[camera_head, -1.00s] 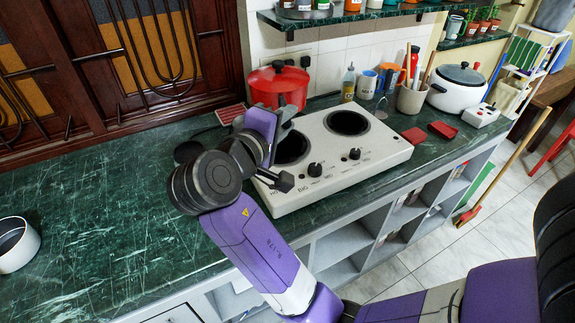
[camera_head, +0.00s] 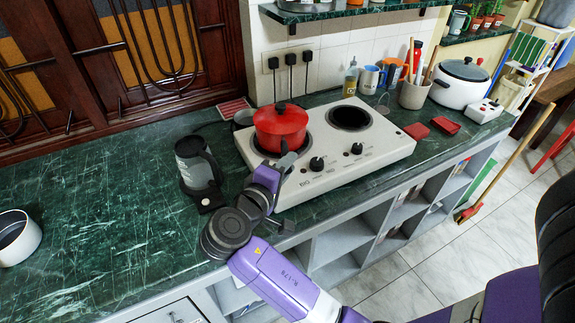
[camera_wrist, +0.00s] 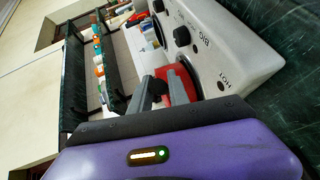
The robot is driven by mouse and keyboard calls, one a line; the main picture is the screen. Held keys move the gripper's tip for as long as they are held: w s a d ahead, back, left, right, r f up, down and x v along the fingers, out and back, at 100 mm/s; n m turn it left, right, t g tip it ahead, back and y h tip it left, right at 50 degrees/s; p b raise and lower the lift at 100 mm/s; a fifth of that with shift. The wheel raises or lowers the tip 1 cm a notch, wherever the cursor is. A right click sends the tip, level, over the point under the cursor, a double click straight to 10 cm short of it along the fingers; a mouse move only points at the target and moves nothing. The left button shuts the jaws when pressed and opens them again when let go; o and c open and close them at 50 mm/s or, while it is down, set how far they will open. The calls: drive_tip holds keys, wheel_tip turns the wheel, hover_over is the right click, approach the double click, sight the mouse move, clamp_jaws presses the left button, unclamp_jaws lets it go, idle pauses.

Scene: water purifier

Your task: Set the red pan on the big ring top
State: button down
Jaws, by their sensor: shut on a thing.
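The red pan (camera_head: 281,131), with a lid and a dark knob, is over the left ring of the white two-ring stove (camera_head: 368,147). Dark ring edge shows around its base; I cannot tell whether it fully rests there. The right ring (camera_head: 349,116) is bare. The word BIG is printed on the stove front near the left knob. My gripper (camera_head: 285,163) is at the pan's near side, shut on it.
A white pot (camera_head: 461,83), a utensil holder (camera_head: 413,94) and mugs stand behind and right. The left counter is mostly clear.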

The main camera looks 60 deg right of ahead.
drive_tip(key=c, duration=1.3)
unclamp_jaws()
drive_tip(key=shift+o, duration=0.2)
drive_tip(key=shift+a, duration=0.1)
drive_tip(key=b+v, duration=0.1)
drive_tip(key=v, duration=1.1)
wheel_tip(320, 180, down, 13)
drive_tip(key=n+t+y, duration=0.5)
drive_tip(key=n+t, duration=0.1)
drive_tip(key=s+a+f+n+t+y, duration=0.1)
drive_tip(key=s+a+f+t+y, duration=0.2)
drive_tip(key=s+a+f+y, duration=0.25)
drive_tip(key=s+a+r+m+t+y, duration=0.25)
drive_tip(key=s+a+y, duration=0.35)
drive_tip(key=s, duration=0.4)
drive_tip(key=s+a+r+m+t, duration=0.1)
drive_tip(key=s+r+m, duration=0.3)
drive_tip(key=r, duration=0.5)
drive_tip(key=shift+s+a+r+t+h, duration=0.2)
drive_tip(key=shift+s+r+t+h, duration=0.3)
drive_tip(key=shift+s, duration=0.55)
